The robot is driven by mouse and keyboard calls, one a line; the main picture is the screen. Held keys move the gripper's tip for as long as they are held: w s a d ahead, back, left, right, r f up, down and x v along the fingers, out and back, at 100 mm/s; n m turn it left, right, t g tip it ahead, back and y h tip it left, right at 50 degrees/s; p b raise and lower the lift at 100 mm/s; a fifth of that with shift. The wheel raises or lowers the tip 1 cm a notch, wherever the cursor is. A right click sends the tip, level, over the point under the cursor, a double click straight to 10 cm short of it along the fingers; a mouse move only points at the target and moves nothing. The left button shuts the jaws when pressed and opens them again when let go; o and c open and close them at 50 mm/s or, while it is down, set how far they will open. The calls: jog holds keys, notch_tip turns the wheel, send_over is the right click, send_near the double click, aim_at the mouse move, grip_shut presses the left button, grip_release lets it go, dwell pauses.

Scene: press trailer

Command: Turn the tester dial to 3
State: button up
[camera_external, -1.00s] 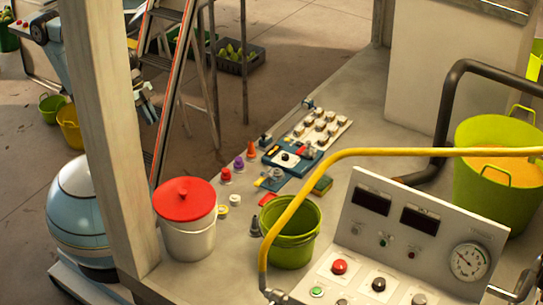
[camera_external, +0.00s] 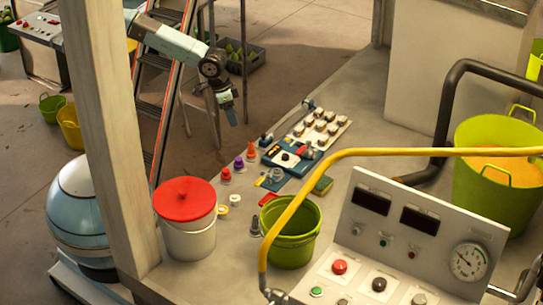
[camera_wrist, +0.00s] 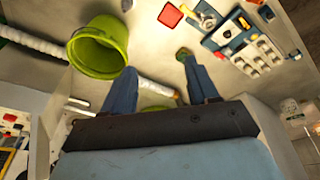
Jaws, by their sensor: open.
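The tester (camera_external: 277,162) appears to be the blue and white unit on the bench, with a small dark dial (camera_external: 285,156) on its face. The dial's setting is too small to read. In the wrist view the tester (camera_wrist: 229,33) is at the upper right, beyond the fingers. My gripper (camera_external: 230,117) hangs in the air to the upper left of the tester, apart from it and pointing down. In the wrist view my gripper (camera_wrist: 157,66) has its two blue fingers spread wide with nothing held between them.
A white tray of several knobs (camera_external: 320,126) lies behind the tester. Coloured cone-like pieces (camera_external: 239,162) stand to its left. A green bucket (camera_external: 290,252), a red-lidded white bucket (camera_external: 187,235) and a yellow pipe (camera_external: 330,163) are in front. A post (camera_external: 105,130) stands at left.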

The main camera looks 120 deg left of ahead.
jog(key=w+a+f+n+g, duration=0.1)
jog(key=w+a+f+n, duration=0.3)
jog(key=a, duration=0.5)
jog(key=n+g+h, duration=0.2)
jog(key=n, duration=0.3)
send_near(286, 155)
jog(key=f, duration=0.8)
jog(key=shift+s+d+f, duration=0.2)
jog(key=shift+d+f, duration=0.05)
jog(key=shift+f, duration=0.15)
jog(key=c, duration=1)
jog(key=shift+c, duration=0.2)
